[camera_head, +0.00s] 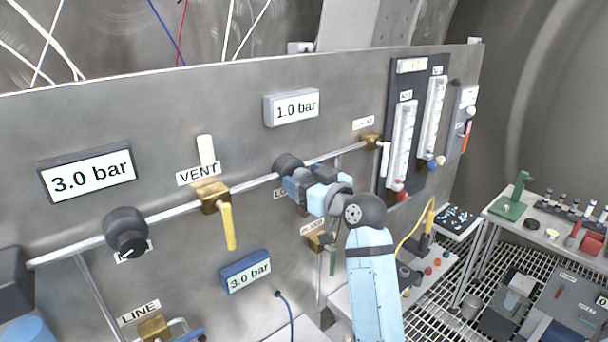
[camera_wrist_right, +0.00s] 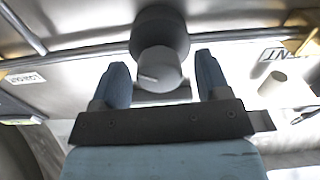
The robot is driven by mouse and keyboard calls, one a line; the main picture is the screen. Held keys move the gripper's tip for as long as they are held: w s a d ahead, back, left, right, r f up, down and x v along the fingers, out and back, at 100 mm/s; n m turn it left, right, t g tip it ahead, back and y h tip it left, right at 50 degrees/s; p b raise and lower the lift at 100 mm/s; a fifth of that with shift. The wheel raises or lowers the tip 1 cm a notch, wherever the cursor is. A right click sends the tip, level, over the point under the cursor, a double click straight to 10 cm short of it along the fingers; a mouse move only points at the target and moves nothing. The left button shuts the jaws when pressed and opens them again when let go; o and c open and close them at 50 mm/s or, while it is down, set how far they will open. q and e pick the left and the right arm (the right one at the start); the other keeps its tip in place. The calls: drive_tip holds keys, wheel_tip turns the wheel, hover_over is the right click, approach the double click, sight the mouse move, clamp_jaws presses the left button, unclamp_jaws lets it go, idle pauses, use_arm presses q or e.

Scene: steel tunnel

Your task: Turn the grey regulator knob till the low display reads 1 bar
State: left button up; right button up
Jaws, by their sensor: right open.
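The grey regulator knob shows in the right wrist view (camera_wrist_right: 160,70) with a pale pointer line on its face. Its dark round body also shows in the head view (camera_head: 288,164) on the pipe. My right gripper (camera_head: 289,187) is open in front of it. In the wrist view its two blue fingertips (camera_wrist_right: 160,72) stand on either side of the knob, with a gap on both sides. A light grey display (camera_head: 291,107) above this knob reads 1.0 bar; no label naming it is legible.
Another dark knob (camera_head: 126,232) sits further left under a 3.0 bar display (camera_head: 87,172). A yellow-handled valve (camera_head: 227,225) by the VENT label is left of my right gripper. A blue display (camera_head: 246,271) reads 3.0 bar. Flow tubes (camera_head: 402,145) and cluttered benches are right.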

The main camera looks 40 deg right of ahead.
drive_tip(key=shift+w, duration=0.2)
drive_tip(key=c, duration=0.9)
drive_tip(key=shift+m, duration=0.5)
drive_tip(key=o, duration=0.9)
drive_tip(key=shift+s+f, duration=0.1)
drive_tip(key=shift+s, duration=0.05)
